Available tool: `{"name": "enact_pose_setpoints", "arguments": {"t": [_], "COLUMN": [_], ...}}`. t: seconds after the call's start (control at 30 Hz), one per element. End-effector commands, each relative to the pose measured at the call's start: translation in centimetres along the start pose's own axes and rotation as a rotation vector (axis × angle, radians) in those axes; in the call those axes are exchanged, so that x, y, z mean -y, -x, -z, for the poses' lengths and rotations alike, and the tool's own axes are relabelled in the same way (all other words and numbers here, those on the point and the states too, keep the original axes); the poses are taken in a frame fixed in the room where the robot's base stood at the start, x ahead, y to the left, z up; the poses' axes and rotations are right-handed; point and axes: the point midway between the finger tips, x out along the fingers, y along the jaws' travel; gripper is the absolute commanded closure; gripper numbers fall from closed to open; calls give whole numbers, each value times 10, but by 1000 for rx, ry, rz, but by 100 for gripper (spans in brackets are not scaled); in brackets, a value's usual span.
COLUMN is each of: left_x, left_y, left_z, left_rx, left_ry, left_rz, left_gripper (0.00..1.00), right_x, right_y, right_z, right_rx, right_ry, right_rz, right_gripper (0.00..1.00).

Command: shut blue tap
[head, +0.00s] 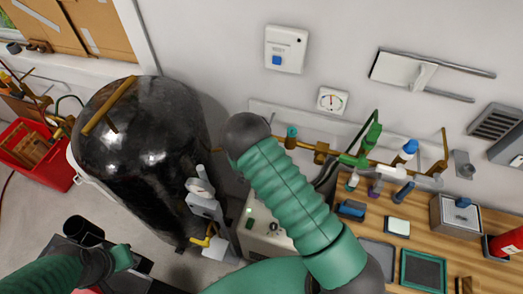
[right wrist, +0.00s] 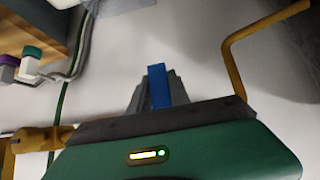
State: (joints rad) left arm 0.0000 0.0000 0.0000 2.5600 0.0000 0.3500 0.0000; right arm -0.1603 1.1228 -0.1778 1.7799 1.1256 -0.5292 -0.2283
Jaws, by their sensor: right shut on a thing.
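In the right wrist view the grey fingers of my right gripper (right wrist: 156,92) are shut on a narrow blue tap handle (right wrist: 158,86). The handle stands between the two fingers, in front of the pale wall. The tap's body is hidden behind my green gripper housing. In the head view my green right arm reaches up toward the wall pipe and hides the right gripper and the tap it holds. My left gripper (head: 126,259) is low at the left, far from the pipe. Its fingers cannot be made out.
A bent brass pipe (right wrist: 236,70) runs close beside the right gripper. Along the wall are a teal tap (head: 291,133), a green fitting (head: 370,137) and a blue-topped white fitting (head: 410,147). A black tank (head: 145,140) stands left; a wooden bench (head: 370,225) stands right.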

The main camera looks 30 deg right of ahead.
Motion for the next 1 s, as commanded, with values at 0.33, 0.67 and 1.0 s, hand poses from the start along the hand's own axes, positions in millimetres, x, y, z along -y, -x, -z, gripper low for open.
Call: {"name": "enact_pose_setpoints", "arguments": {"t": [0.33,0.67,1.0], "left_x": [0,0,0], "left_y": [-1,-1,-14], "left_z": [0,0,-3], "left_rx": [0,0,0], "left_ry": [0,0,0], "left_rz": [0,0,0], "left_gripper": [100,100,100], "right_x": [-2,-1,2], "right_y": [-1,1,71], "right_z": [-10,-5,-4], "right_rx": [19,10,9], "right_ry": [7,1,1], "right_rz": [-2,0,6], "right_gripper": [59,55,55]}}
